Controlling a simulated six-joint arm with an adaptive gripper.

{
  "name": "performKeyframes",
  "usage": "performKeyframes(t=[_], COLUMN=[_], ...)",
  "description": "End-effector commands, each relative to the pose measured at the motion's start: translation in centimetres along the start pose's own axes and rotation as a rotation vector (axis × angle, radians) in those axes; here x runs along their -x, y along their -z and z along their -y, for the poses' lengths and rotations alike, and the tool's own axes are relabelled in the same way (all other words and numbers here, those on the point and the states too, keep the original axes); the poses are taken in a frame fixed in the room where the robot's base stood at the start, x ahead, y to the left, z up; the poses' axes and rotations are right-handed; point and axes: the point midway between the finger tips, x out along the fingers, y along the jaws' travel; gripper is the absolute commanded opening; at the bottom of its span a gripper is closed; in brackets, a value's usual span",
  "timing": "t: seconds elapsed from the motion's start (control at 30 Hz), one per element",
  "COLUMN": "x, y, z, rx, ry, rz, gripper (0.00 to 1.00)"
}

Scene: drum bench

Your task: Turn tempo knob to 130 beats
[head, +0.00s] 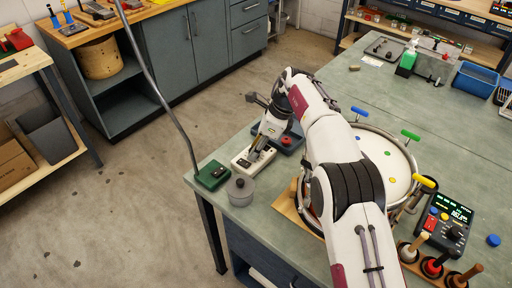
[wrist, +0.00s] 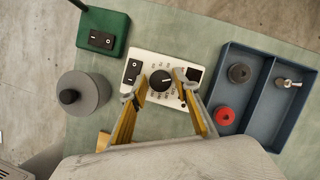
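The tempo knob (wrist: 161,80) is a round black dial on a white box (wrist: 146,66). Small numbers ring the dial, too small to read, and I cannot tell where its pointer stands. The box also has a black rocker switch and a small dark display. In the head view the white box (head: 241,162) sits near the bench's left edge, partly covered by my gripper (head: 257,148). In the wrist view my gripper (wrist: 159,90) is open, with its yellow fingers on either side of the knob. I cannot tell whether they touch it.
A green switch box (wrist: 104,32) and a grey lidded pot (wrist: 90,92) stand left of the white box. A blue two-part tray (wrist: 262,105) with small parts lies close on its right. A drum (head: 377,147) and a black device with a lit display (head: 447,222) are farther right.

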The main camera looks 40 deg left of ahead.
Motion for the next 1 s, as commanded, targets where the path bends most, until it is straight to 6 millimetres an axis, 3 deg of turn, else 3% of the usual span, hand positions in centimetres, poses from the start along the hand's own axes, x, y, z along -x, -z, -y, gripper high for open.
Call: performKeyframes(t=[0.03, 0.13, 0.17, 1.0], x=[0.01, 0.02, 0.02, 0.09], y=[0.00, 0.00, 0.00, -0.05], z=[0.00, 0.00, 0.00, -0.15], rx=[0.000, 0.000, 0.000, -0.118], ry=[0.000, 0.000, 0.000, 0.049], rz=[0.000, 0.000, 0.000, -0.001], gripper=[0.30, 0.04, 0.03, 0.03])
